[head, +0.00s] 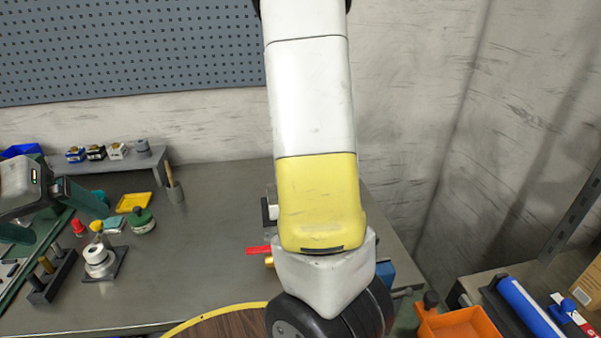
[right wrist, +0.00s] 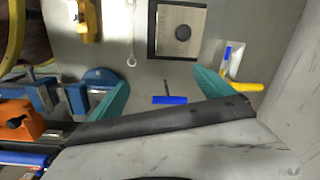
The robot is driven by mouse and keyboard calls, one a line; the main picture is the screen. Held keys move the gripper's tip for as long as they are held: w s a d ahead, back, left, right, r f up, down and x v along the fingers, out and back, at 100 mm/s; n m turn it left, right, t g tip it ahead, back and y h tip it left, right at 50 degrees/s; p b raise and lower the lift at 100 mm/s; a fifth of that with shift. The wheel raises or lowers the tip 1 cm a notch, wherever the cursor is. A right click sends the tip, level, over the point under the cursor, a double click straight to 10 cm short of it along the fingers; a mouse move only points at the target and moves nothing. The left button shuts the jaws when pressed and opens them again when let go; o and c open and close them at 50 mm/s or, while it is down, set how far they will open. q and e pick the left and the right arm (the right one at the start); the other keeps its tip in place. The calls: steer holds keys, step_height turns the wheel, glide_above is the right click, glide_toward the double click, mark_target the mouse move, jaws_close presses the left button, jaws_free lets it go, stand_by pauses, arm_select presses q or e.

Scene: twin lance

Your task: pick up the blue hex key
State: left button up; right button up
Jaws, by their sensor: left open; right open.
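The blue hex key (right wrist: 170,100) lies on the grey bench top in the right wrist view. It has a blue bar handle and a thin dark shaft. My right gripper (right wrist: 160,80) is open, its two teal fingers apart on either side of the key, with nothing held. Whether the fingers are level with the key I cannot tell. In the head view the right gripper and the key are not visible; an arm of mine fills the middle. My left gripper (head: 58,218) is open at the left of the head view, over the bench, away from the key.
In the right wrist view, a square plate with a dark disc (right wrist: 199,36), a wrench (right wrist: 131,50) and a yellow-handled tool (right wrist: 240,86) lie nearby. Blue metal fixtures (right wrist: 73,98) and an orange bin (right wrist: 24,126) are at left. A raised shelf (head: 90,165) stands at the back left.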

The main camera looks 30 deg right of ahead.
steer(key=d+m, duration=0.1)
steer(key=d, duration=0.1)
steer(key=w+d+f+m+h, duration=0.1)
steer(key=d, duration=0.1)
steer(key=d+f+m+g+h, duration=0.1)
steer(key=d, duration=0.1)
steer(key=shift+w+d, duration=0.1)
steer(key=shift+w, duration=0.05)
steer(key=f, duration=0.7)
steer(key=shift+s+d, duration=0.35)
steer(key=shift+c, duration=0.4)
steer(key=c, duration=1.3)
steer(key=shift+c, duration=0.2)
